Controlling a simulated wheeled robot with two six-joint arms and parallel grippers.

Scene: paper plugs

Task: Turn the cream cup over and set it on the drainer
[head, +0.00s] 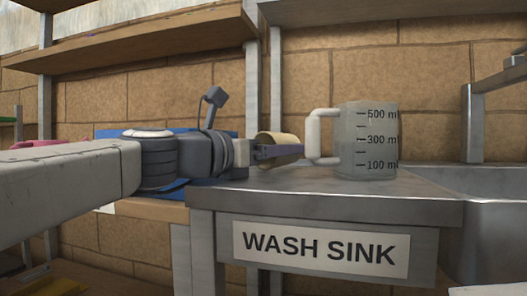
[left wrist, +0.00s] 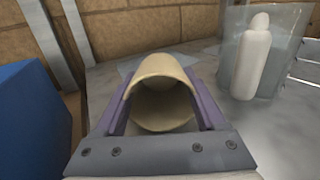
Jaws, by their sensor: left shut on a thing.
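The cream cup (head: 283,139) is between the fingers of my left gripper (head: 264,152), which is shut on it. In the head view the cup lies tilted on its side at the left end of the wash sink counter, partly behind the gripper. The left wrist view shows the cup (left wrist: 163,92) between the two purple fingers (left wrist: 163,108), with its rounded wall and an opening visible. I cannot tell whether it touches the counter. I see no drainer that I can make out. My right gripper is not in view.
A clear measuring jug (head: 368,145) with a white handle stands on the metal counter (head: 420,205), just right of the cup. A blue object (left wrist: 33,125) is left of the gripper. The sink basin (head: 495,185) is at the right. Wooden shelves hang above.

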